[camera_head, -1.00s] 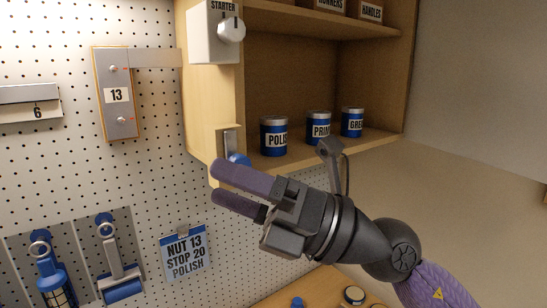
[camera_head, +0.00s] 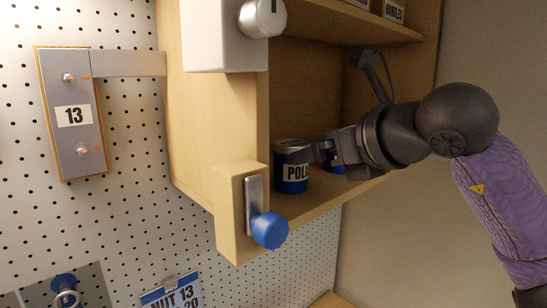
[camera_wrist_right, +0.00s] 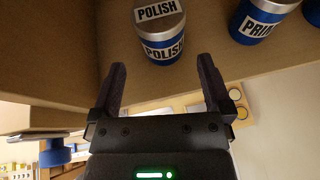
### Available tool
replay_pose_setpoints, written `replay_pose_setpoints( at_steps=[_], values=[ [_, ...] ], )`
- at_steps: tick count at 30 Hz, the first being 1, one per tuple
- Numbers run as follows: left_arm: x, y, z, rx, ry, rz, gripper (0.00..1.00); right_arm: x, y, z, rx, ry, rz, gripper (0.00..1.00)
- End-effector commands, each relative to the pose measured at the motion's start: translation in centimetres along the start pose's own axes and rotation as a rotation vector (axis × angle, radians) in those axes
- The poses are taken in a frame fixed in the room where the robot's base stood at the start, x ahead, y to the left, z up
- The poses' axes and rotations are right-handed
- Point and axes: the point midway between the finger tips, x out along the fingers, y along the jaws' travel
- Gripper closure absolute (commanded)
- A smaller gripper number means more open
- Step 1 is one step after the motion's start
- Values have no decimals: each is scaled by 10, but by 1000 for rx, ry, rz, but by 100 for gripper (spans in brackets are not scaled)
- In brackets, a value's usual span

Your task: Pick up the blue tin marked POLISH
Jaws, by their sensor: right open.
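The blue tin marked POLISH (camera_head: 291,172) stands upright on the cabinet's lower shelf, near its left wall. In the right wrist view the same tin (camera_wrist_right: 160,32) shows its silver lid and label just ahead of my fingertips. My right gripper (camera_head: 312,153) reaches in from the right and overlaps the tin's right edge in the head view. In the right wrist view the gripper (camera_wrist_right: 162,70) is open and empty. Its two fingers point at the tin, which lies beyond the gap between them. Contact is not visible. My left gripper is in neither view.
A PRIMER-like tin labelled "PRI..." (camera_wrist_right: 262,20) stands to the right on the same shelf (camera_head: 318,207). A blue knob (camera_head: 269,230) juts from the cabinet's front left post. A white box with a dial (camera_head: 262,18) is above. The upper shelf (camera_head: 340,24) hangs overhead.

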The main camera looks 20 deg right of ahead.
Motion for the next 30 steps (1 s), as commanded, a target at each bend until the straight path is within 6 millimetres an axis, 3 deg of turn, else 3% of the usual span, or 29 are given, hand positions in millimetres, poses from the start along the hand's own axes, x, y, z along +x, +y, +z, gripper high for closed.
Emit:
replay_pose_setpoints(
  at_steps=[6, 13, 21, 23, 30],
  values=[
    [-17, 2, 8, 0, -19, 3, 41, 37, 1, 3, 1, 5, 4, 0],
    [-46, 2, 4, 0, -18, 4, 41, 81, -2, 9, 1, 5, 5, 0],
    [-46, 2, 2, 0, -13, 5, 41, 92, -2, 5, -1, 1, 3, 0],
    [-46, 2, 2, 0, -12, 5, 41, 92, -2, 5, -1, 1, 4, 8],
    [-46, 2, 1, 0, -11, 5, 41, 91, -2, 5, -1, 1, 4, 59]
  ],
)
